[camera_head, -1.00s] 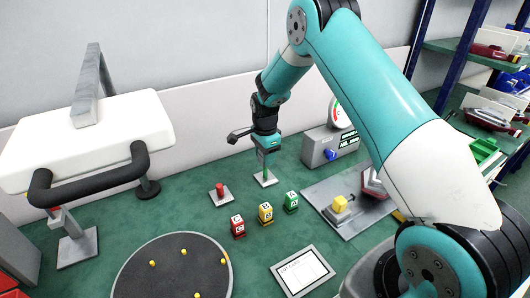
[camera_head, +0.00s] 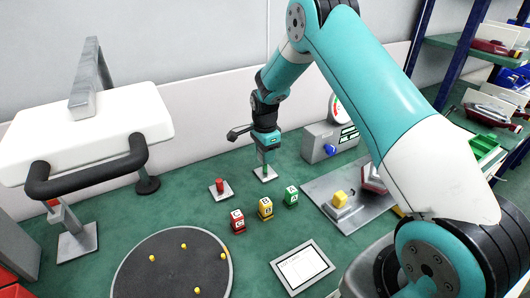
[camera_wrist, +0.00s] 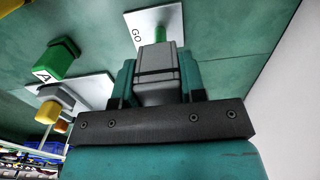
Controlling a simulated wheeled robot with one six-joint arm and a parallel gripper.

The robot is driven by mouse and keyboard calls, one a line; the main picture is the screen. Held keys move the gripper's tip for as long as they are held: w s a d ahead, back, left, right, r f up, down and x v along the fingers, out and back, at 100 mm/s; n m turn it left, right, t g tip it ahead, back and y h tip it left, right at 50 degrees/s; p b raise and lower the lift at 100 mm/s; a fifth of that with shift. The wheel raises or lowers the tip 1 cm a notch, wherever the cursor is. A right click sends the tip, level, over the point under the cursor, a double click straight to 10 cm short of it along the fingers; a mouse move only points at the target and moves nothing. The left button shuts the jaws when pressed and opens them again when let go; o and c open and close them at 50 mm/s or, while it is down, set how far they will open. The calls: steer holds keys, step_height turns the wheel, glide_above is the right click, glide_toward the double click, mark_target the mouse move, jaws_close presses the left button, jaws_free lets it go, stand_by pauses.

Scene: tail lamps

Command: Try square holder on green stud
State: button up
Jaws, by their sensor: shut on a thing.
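My gripper (camera_head: 265,151) points down at the back of the green bench, above a small pale plate (camera_head: 265,174). In the wrist view, the teal jaws of my gripper (camera_wrist: 158,80) are shut on a grey square-sided holder (camera_wrist: 157,68). The green stud (camera_wrist: 161,34) stands on the plate marked GO (camera_wrist: 139,22), just beyond the holder. The holder overlaps the stud's near part in this view, so I cannot tell whether they touch. In the head view the stud is small and partly hidden below my gripper.
A red stud (camera_head: 220,184) on its own plate stands left of my gripper. Lettered red (camera_head: 237,222), yellow (camera_head: 265,209) and green (camera_head: 291,196) blocks stand in front. A grey box with a dial (camera_head: 325,142) is at right. A round dark table (camera_head: 170,275) is at front left.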

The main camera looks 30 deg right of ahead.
steer(key=shift+f, duration=0.2)
steer(key=shift+f+b, duration=1.7)
steer(key=shift+f, duration=0.75)
steer(key=shift+r, duration=0.15)
steer(key=shift+r+p, duration=0.3)
steer(key=shift+p, duration=0.1)
steer(key=shift+f, duration=0.2)
stand_by(0.9)
steer(key=shift+f, duration=0.2)
steer(key=shift+r, duration=0.1)
stand_by(0.9)
steer(key=shift+r+p, duration=2.2)
steer(key=shift+r, duration=1.2)
